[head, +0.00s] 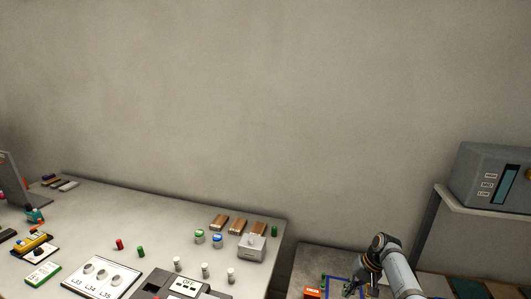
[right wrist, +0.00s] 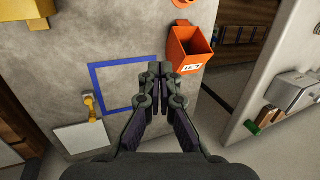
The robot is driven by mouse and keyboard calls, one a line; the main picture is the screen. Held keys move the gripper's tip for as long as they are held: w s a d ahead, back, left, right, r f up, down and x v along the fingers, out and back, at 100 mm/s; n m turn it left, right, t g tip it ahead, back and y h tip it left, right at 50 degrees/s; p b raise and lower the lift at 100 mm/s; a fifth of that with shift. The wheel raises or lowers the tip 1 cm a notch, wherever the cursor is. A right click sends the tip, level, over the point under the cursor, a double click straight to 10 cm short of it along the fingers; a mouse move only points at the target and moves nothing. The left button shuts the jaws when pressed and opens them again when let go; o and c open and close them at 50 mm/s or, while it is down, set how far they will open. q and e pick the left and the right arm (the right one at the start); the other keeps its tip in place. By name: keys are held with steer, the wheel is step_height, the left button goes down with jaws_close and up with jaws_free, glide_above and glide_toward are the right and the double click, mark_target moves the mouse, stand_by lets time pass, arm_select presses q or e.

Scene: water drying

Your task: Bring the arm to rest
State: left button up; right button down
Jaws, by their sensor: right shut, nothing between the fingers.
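My right arm (head: 398,274) comes up from the bottom edge at the lower right of the head view. Its gripper (head: 350,291) points down over a small grey bench with a blue square outline. In the right wrist view my right gripper (right wrist: 157,68) is shut, with nothing between its fingers. Its fingertips are over the right part of the blue square outline (right wrist: 96,98), beside an orange bin (right wrist: 190,50). I cannot tell the gap to the surface. My left gripper is in neither view.
A long grey table (head: 180,215) holds a white card (head: 103,279) with round pieces, a grey box (head: 251,247) and several small bottles. A grey device (head: 492,178) stands on a shelf at the right. In the right wrist view a white plate (right wrist: 82,137) lies lower left.

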steer(key=s+a+f+n+t+h, duration=0.1)
steer(key=s+f+h, duration=0.15)
steer(key=s, duration=0.45)
steer(key=s+a+f+n+h, duration=0.1)
steer(key=s+f+n, duration=0.1)
steer(key=s+f, duration=0.3)
steer(key=s+a+r+n+t+h, duration=0.1)
steer(key=s+r, duration=0.5)
steer(key=s, duration=0.3)
steer(key=s+a+r+t+h, duration=0.1)
steer(key=s+r, duration=0.5)
steer(key=s, duration=0.2)
steer(key=s+d+f+g, duration=0.1)
steer(key=s+d+f, duration=0.1)
steer(key=f, duration=1.3)
steer(key=s+d+f, duration=0.1)
steer(key=s+f, duration=0.1)
steer(key=f, duration=1.3)
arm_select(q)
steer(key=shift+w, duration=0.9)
arm_select(e)
steer(key=s+d+f+g, duration=0.1)
steer(key=s+f, duration=1.2)
steer(key=s, duration=0.4)
steer(key=shift+m, duration=0.4)
